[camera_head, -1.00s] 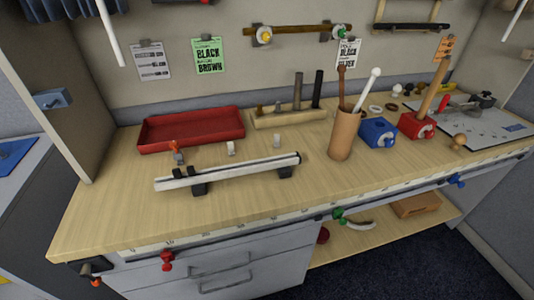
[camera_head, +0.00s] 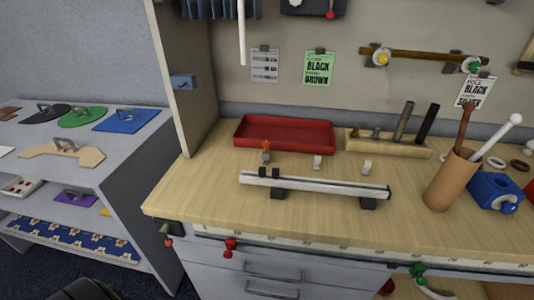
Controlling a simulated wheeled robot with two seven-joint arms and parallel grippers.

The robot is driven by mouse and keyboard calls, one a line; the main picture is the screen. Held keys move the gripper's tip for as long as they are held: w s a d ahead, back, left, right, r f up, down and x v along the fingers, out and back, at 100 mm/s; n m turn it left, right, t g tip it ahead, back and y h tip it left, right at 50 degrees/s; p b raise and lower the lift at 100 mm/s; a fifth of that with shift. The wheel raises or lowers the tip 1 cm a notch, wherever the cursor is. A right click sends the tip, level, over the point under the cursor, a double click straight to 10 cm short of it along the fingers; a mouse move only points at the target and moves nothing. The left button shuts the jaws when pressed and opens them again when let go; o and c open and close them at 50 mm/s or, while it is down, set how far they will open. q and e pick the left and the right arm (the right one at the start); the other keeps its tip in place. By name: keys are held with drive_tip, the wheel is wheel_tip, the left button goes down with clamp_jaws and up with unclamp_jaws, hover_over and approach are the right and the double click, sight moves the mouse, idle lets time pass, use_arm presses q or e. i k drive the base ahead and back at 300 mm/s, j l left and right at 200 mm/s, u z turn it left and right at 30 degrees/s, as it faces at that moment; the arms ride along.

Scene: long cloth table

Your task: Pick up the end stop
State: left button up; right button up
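A pale rail (camera_head: 330,189) with dark end caps rests on two black supports on the wooden workbench (camera_head: 200,200). Two small dark pieces (camera_head: 269,172) stand at its left part. Behind the rail stand a small grey part with a red-orange top (camera_head: 266,151) and two small whitish parts, one in the middle (camera_head: 317,162) and one to the right (camera_head: 367,167). I cannot tell for sure which of these small parts is the end stop. Neither of my grippers is in view.
A red tray (camera_head: 285,134) sits at the back, with a wooden tool block (camera_head: 388,146) to its right. A brown cup (camera_head: 452,182) with rods and a blue block (camera_head: 495,190) stand at right. Bench wood left of the rail is bare. A grey shelf unit (camera_head: 130,150) stands left.

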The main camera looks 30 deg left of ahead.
sight(266, 158)
drive_tip(key=k+j+u, duration=0.15)
drive_tip(key=k+j, duration=0.3)
drive_tip(key=k+j+u, duration=0.1)
drive_tip(key=k+j, duration=0.35)
drive_tip(key=j, duration=0.3)
